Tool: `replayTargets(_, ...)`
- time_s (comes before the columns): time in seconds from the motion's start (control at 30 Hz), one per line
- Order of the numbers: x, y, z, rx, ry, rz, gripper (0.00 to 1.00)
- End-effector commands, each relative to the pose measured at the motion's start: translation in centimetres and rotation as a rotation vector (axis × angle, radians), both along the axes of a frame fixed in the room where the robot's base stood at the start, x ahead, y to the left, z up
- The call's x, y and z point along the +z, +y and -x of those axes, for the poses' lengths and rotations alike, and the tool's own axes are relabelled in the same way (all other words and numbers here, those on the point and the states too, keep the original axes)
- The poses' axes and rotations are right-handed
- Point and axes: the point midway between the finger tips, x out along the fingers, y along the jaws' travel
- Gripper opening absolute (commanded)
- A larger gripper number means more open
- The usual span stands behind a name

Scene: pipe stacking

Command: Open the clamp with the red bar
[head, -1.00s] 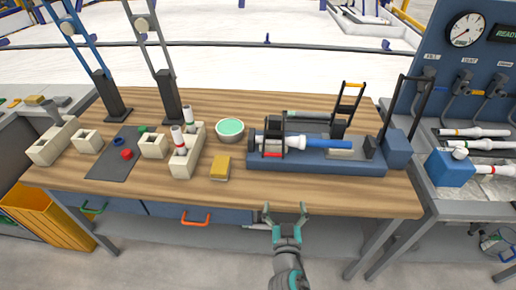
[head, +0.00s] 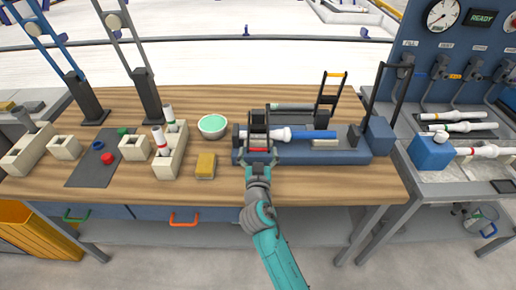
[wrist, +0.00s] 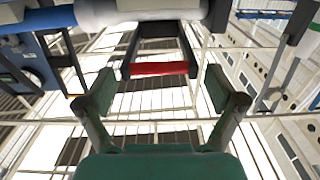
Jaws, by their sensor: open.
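The clamp (head: 259,120) is a dark frame on the left part of a blue fixture (head: 345,157). A white and blue pipe (head: 313,134) lies through it. Its red bar (head: 259,150) is low at the front, and in the wrist view the bar (wrist: 159,68) spans two dark arms below the white pipe section (wrist: 150,8). My gripper (head: 259,158) is open and empty, right in front of the red bar. In the wrist view its fingers (wrist: 162,88) are spread either side of the bar's line, with the bar just beyond the tips. I see no contact.
A second frame with an orange bar (head: 335,74) stands at the fixture's back right. A yellow sponge (head: 205,165), a green bowl (head: 213,126) and pale holder blocks (head: 170,158) are to the left. The wooden table's front strip (head: 310,185) is clear.

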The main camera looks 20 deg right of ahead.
Motion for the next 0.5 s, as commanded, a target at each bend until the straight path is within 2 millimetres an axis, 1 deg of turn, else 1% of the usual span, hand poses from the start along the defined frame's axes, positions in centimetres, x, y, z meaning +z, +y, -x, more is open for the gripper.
replayTargets(0.03, 0.0, -0.2, -0.6, -0.001, 0.0, 0.0, 0.94)
replayTargets(0.1, 0.0, -0.4, -1.1, -0.001, -0.001, 0.0, 0.94)
replayTargets(0.2, 0.0, -0.5, -1.5, 0.0, 0.0, 0.001, 0.94)
replayTargets(0.5, 0.0, -0.6, -1.6, 0.0, 0.0, 0.001, 0.94)
